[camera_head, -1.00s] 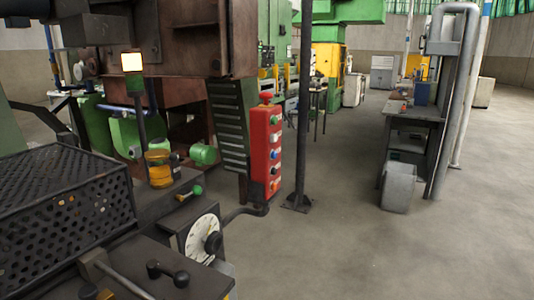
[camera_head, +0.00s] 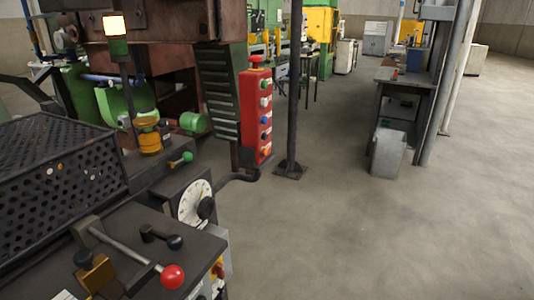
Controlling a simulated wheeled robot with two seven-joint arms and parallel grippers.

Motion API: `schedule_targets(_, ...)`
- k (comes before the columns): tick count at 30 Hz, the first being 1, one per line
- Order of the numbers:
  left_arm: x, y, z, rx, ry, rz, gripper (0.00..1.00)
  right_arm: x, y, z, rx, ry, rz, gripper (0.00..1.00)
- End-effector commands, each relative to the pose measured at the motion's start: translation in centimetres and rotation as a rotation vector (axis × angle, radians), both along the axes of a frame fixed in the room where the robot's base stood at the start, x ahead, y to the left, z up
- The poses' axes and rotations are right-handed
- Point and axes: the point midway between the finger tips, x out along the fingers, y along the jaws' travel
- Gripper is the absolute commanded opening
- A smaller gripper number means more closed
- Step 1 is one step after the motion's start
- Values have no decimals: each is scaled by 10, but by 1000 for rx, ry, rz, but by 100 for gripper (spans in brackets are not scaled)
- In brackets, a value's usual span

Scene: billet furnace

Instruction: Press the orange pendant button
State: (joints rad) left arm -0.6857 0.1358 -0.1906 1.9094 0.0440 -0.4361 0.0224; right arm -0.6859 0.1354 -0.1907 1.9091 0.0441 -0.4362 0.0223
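The red pendant box (camera_head: 256,112) hangs upright left of centre, beside a dark post. A red mushroom button (camera_head: 255,60) sits on its top. A column of small coloured buttons runs down its right-facing side, with green, white and blue ones above. The orange button (camera_head: 266,151) is the lowest, near the bottom of the box. It is small in view, and nothing covers it. Neither of my grippers shows in the head view.
A dark post (camera_head: 293,90) stands just right of the pendant. A control console (camera_head: 160,260) with a red-knobbed lever (camera_head: 172,277) and a white dial (camera_head: 194,203) fills the lower left. A workbench (camera_head: 404,78) and grey bin (camera_head: 388,153) stand right. The floor between is clear.

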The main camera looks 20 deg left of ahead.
Motion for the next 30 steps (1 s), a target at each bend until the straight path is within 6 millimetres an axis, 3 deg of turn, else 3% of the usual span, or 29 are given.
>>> schedule_targets(1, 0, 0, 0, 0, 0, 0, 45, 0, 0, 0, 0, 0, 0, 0)
schedule_targets(9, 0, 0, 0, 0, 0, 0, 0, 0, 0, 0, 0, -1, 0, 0)
schedule_targets(30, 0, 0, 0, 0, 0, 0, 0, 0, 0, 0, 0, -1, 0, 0)
